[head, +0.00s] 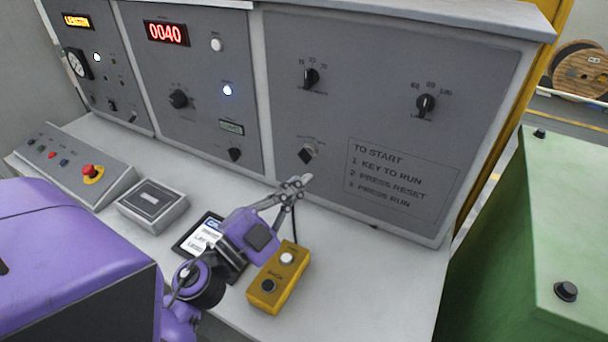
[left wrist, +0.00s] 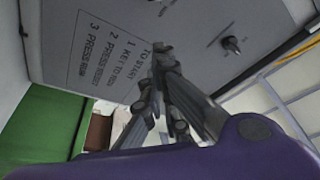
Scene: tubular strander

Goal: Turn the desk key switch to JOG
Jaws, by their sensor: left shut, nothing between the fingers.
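A small dark switch (head: 307,153) with a pale collar and an arc of marks sits low on the right grey panel (head: 340,110), left of the printed start notes. It looks like the key switch, but its labels and setting are too small to read. My left gripper (head: 303,181) is shut and empty, with its fingertips just below this switch in the head view. I cannot tell whether they touch the panel. In the left wrist view, the closed fingers (left wrist: 161,52) appear over the panel beside the printed notes (left wrist: 118,50). My right gripper is not in view.
A yellow button box (head: 278,278) and a dark tablet (head: 212,240) lie on the white desk below my left gripper. A grey box (head: 152,206) and a sloped console with a red button (head: 89,171) stand left. A green cabinet (head: 570,200) stands right.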

